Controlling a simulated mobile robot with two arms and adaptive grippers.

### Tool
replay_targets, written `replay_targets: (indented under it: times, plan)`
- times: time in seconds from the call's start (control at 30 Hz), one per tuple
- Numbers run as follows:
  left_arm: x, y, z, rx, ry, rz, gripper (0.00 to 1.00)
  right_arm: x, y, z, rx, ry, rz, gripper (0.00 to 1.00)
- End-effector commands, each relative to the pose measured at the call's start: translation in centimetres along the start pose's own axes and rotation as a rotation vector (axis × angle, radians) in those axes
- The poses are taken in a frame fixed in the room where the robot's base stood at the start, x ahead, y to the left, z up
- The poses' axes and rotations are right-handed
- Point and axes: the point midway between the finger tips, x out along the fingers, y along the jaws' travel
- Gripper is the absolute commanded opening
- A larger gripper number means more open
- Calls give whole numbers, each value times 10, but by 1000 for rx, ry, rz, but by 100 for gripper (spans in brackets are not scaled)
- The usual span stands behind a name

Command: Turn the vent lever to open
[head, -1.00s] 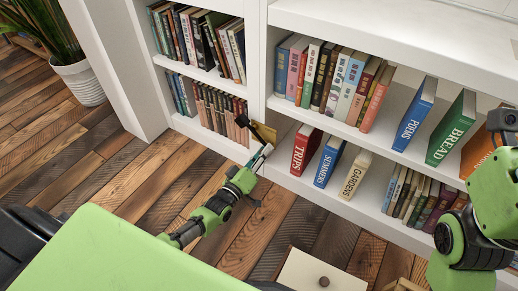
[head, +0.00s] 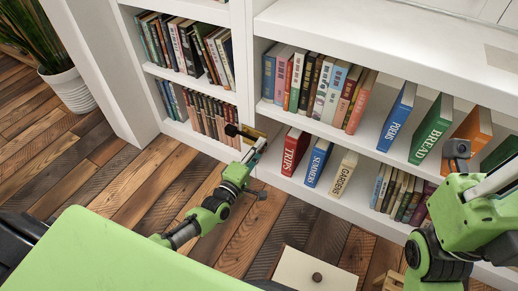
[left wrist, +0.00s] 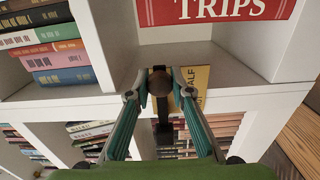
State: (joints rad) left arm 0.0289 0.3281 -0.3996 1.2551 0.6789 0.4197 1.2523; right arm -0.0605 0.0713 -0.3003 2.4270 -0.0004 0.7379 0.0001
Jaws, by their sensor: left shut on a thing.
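The vent lever is a dark bar with a brown rounded knob (left wrist: 160,84), in front of a yellow plate (left wrist: 194,84) on the white bookcase upright. Part of the word "HALF" reads on the plate. In the head view the lever's dark end (head: 232,130) points left from the plate. My left gripper (head: 258,146) reaches it from below. In the left wrist view its two fingertips (left wrist: 160,90) are closed on the knob. The rest of the plate's markings are hidden or unreadable. My right arm is at the right edge of the head view; its gripper (head: 457,150) shows only partly.
The white bookcase (head: 330,125) holds several books around the lever, with the red TRIPS book (head: 294,152) close to the right. A potted plant (head: 72,90) stands at far left. The plank floor (head: 120,165) is clear by the bookcase. A pale drawer (head: 310,272) is at the bottom.

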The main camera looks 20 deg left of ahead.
Motion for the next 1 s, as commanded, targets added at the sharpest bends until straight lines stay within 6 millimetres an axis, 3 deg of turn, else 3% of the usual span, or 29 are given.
replay_targets:
  times: [0.53, 0.57, 0.6, 1.0]
  plan:
    - [0, 2, 0, -26, 0, -1, 0, -4, 0, 2, 2, -17, 4, 0]
    - [0, 2, 0, -26, 0, 0, 26, -4, 0, 2, 2, -16, 4, 0]
    - [0, 2, 0, -26, 0, 0, 36, -4, 0, 2, 2, -16, 4, 0]
    - [-3, 1, 0, -24, 0, -1, 37, 0, 0, 0, -1, -3, -3, 0]
